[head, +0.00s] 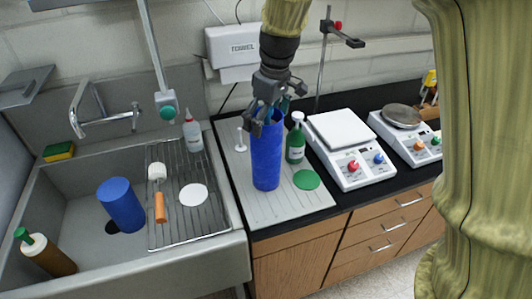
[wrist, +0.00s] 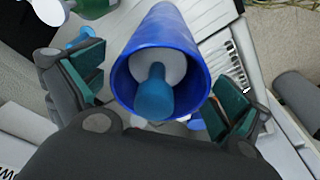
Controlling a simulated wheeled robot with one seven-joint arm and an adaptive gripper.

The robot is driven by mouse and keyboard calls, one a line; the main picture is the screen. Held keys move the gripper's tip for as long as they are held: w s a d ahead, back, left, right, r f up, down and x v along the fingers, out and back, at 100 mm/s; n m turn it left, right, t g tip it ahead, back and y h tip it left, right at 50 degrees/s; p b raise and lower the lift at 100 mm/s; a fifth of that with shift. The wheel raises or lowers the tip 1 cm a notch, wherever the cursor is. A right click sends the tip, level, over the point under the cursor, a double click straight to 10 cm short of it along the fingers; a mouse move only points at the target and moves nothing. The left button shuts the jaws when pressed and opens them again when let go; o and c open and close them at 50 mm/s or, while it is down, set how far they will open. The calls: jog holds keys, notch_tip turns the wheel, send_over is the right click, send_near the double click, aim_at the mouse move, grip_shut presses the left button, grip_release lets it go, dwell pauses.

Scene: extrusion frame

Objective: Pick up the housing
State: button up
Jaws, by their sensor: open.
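A tall blue cylinder, which looks like the housing (head: 266,160), stands upright on the grey ribbed drain mat (head: 285,207) beside the sink. My gripper (head: 271,115) is above and around its top rim, pointing down. In the wrist view the housing (wrist: 168,35) shows its open mouth between my two spread fingers (wrist: 162,95), with gaps on both sides. A white round piece (wrist: 172,64) and a blue peg-like piece (wrist: 154,95) show within the mouth. A second, shorter blue cylinder (head: 121,205) is tilted in the sink.
A green bottle (head: 295,143) and a green disc (head: 307,180) are close on the right, with a scale (head: 345,150) beyond. A small white stand (head: 241,142) is left. The sink rack (head: 178,220) holds a brush and a white disc.

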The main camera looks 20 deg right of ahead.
jog(key=shift+f, duration=0.1)
jog(key=c, duration=1.8)
jog(key=shift+c, duration=0.2)
jog(key=shift+w+r, duration=0.1)
jog(key=shift+r, duration=0.1)
